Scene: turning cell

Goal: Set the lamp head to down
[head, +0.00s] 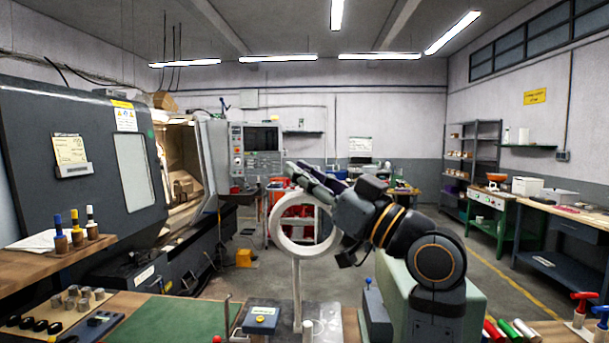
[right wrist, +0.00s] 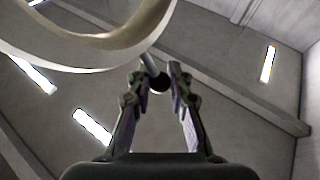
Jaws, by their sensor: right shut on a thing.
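The lamp head is a pale ring (head: 275,224) on a thin white post (head: 297,290) in the middle of the head view. The ring's open face is turned towards me, roughly upright. In the right wrist view the ring's rim (right wrist: 60,72) crosses the top left. A short rod with a dark knob (right wrist: 160,83) runs out from it, between my fingertips. My right gripper (head: 304,178) is at the ring's upper part and is shut on this handle; the arm hides the ring's right side. My left gripper is in neither view.
Below lie a green mat (head: 180,322), a blue-topped box (head: 261,319) and a grey plate on the bench. A grey-green machine block stands right of the post, behind my arm. The lathe (head: 100,160) fills the left. The floor behind is open.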

